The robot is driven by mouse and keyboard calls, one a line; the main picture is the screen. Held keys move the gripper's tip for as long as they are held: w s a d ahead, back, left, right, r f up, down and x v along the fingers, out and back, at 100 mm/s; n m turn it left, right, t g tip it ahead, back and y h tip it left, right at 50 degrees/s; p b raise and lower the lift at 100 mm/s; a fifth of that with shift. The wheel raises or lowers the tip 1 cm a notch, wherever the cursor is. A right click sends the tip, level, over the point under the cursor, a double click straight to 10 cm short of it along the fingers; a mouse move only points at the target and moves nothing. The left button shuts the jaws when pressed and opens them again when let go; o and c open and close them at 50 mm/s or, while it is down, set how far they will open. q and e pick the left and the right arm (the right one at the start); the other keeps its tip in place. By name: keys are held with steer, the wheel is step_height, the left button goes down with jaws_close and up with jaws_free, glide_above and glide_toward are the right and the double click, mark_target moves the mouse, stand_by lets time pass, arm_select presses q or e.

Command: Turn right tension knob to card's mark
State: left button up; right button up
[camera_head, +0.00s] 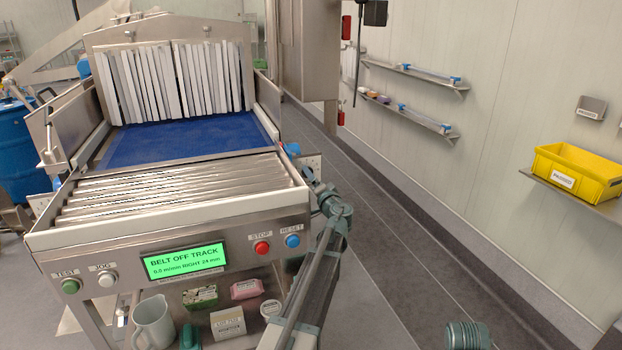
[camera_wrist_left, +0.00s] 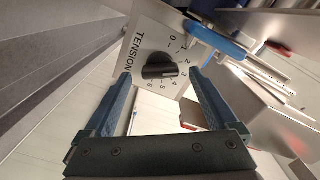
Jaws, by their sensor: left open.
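The black tension knob (camera_wrist_left: 160,66) sits on a white dial plate (camera_wrist_left: 142,42) marked TENSION, with numbers from 0 to 6 around it. Its bar lies roughly level in the left wrist view, one end towards the 3 and 4 marks; the exact setting is hard to read. My left gripper (camera_wrist_left: 158,82) is open, its two blue-grey fingers on either side of the knob's line, with nothing held. In the head view my left arm reaches to the conveyor's right side; its fingertips and the dial are hidden. I cannot make out the card's mark.
The conveyor's green screen (camera_head: 184,262) reads BELT OFF TRACK, RIGHT 24 mm. A red STOP button (camera_head: 262,247) and blue RESET button (camera_head: 292,240) are near my arm. Below stand a jug (camera_head: 153,322) and small boxes. A yellow bin (camera_head: 578,172) is on the right wall.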

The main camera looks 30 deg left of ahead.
arm_select(q)
steer(key=shift+x, duration=1.1)
steer(key=shift+c, duration=0.3)
steer(key=c, duration=1.3)
steer(key=shift+m, duration=2.9)
steer(key=shift+d, duration=0.1)
steer(key=o, duration=1.4)
steer(key=shift+c, duration=0.2)
